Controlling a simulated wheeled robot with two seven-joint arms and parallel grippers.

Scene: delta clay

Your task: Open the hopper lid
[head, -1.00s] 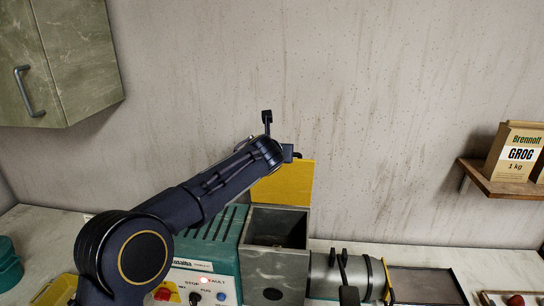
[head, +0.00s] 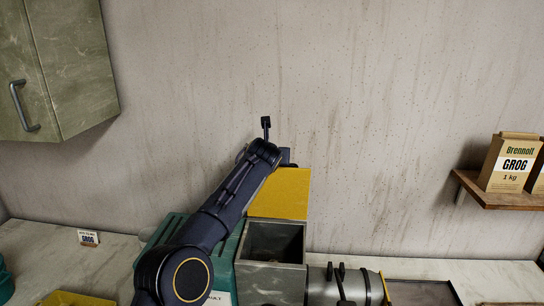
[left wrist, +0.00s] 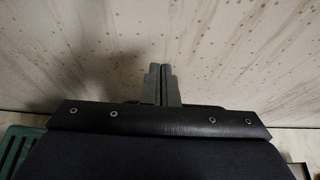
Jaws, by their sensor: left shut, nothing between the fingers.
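The yellow hopper lid (head: 279,194) stands raised at the back of the grey hopper (head: 275,243), tilted up near the wall. The hopper's square mouth is uncovered and its dark inside shows. My left arm reaches across the teal machine. My left gripper (head: 288,158) is at the lid's top edge, partly hidden behind my wrist; I cannot tell whether it touches the lid. In the left wrist view its fingers (left wrist: 161,85) are together and empty, with the wall beyond. My right gripper is not in view.
A grey barrel (head: 343,284) with black handles joins the hopper on the right. A green cabinet (head: 62,75) hangs at upper left. A shelf (head: 505,196) holds a Grog bag (head: 511,163). A small Grog card (head: 88,238) stands on the left counter.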

